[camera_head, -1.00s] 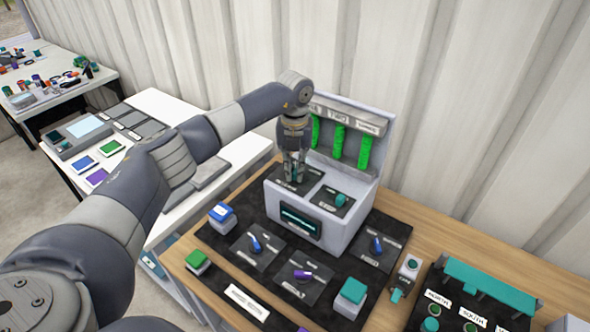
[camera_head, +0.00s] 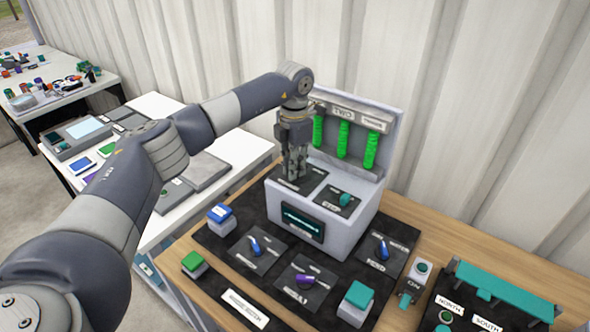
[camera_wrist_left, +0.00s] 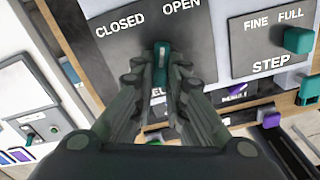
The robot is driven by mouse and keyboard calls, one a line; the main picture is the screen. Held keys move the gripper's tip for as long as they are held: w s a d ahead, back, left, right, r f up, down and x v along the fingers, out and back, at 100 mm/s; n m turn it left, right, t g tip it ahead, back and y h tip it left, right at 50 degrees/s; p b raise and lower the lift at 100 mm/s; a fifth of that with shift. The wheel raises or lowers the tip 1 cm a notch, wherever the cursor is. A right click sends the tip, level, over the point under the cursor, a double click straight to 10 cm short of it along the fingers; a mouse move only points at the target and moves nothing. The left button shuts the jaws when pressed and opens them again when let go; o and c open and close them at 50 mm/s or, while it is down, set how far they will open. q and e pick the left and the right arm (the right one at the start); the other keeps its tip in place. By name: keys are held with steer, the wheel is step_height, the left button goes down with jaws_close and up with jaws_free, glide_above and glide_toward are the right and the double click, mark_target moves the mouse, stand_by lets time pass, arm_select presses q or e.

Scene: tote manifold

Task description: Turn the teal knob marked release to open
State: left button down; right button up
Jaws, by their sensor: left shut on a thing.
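The teal release knob (camera_wrist_left: 161,54) shows as a narrow upright bar between my left fingertips in the left wrist view. The words CLOSED and OPEN stand on its dark plate (camera_wrist_left: 198,62), to the knob's upper left and upper right. The fingers cover most of the label below. My left gripper (camera_head: 292,173) points down onto the top of the grey console (camera_head: 347,232) and is shut on the knob, which the fingers hide in the head view. The left gripper also shows in the left wrist view (camera_wrist_left: 161,72). My right gripper is not in view.
A second teal knob (camera_head: 346,199), marked STEP, sits close to the right of the gripper. Green columns (camera_head: 343,139) stand on the panel behind. Blue levers (camera_head: 254,245) and a purple knob (camera_head: 304,281) lie on the mat in front.

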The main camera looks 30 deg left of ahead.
arm_select(q)
steer(key=shift+w+a+m+b, duration=0.15)
steer(key=shift+m+b, duration=0.15)
steer(key=shift+m, duration=1)
steer(key=shift+r, duration=0.1)
steer(key=c, duration=1.6)
jaws_free()
steer(key=shift+c, duration=0.2)
steer(key=shift+r, duration=0.1)
step_height(320, 180, up, 12)
steer(key=shift+f, duration=0.2)
